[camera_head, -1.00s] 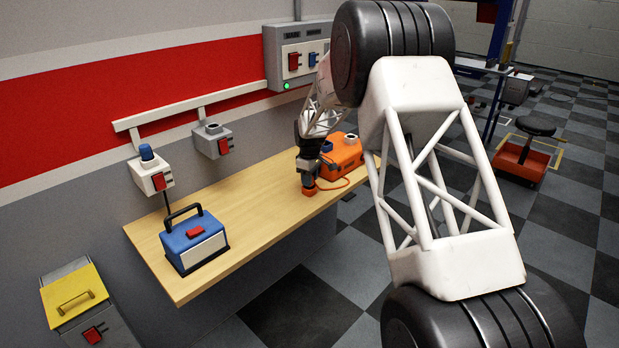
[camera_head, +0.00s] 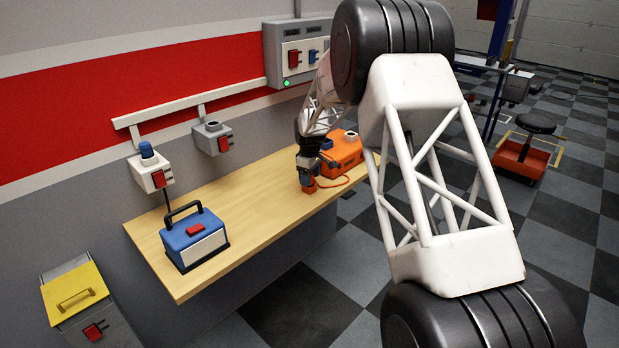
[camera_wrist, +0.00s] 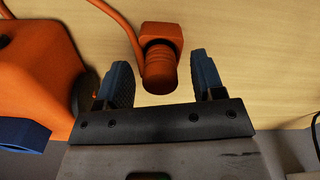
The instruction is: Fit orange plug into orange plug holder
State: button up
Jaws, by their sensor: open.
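The orange plug (camera_wrist: 160,62) has a ribbed round end and a blocky back with an orange cable. In the wrist view it lies between the two blue-grey fingers of my open gripper (camera_wrist: 163,78), with visible gaps on both sides. In the head view the plug (camera_head: 309,187) is low at the tabletop, just under my gripper (camera_head: 309,176). I cannot tell which thing is the orange plug holder. An orange box (camera_head: 342,152) beside the gripper has a grey ring on top and a blue part; it also shows in the wrist view (camera_wrist: 40,75).
The wooden bench (camera_head: 255,200) is clear between the gripper and a blue case (camera_head: 194,238). Wall boxes stand above it: one with a blue top (camera_head: 150,172), one grey with a round opening (camera_head: 212,139), and a panel (camera_head: 297,55) with a green light.

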jog(key=shift+r, duration=3.75)
jog(key=shift+s+d+r, duration=0.15)
jog(key=shift+s+r, duration=0.05)
jog(key=shift+r, duration=0.05)
jog(key=s+d+r+m, duration=0.2)
jog(key=s+d+r, duration=0.3)
jog(key=s, duration=0.5)
jog(key=s+d+r+m+t, duration=0.1)
jog(key=s+d+r+m, duration=0.1)
jog(key=s+r, duration=0.65)
jog(key=s+d+r+m, duration=0.2)
jog(key=s+d+r, duration=0.25)
jog(key=s, duration=0.65)
jog(key=s+d+f+m, duration=0.1)
jog(key=s+d+m, duration=0.1)
jog(key=s, duration=1.4)
jog(key=s+d+f+m+t, duration=0.1)
jog(key=s+m, duration=0.3)
jog(key=s, duration=1.3)
jog(key=shift+s+d+f+t, duration=0.15)
jog(key=shift+d+f+t, duration=0.2)
jog(key=shift+d, duration=0.55)
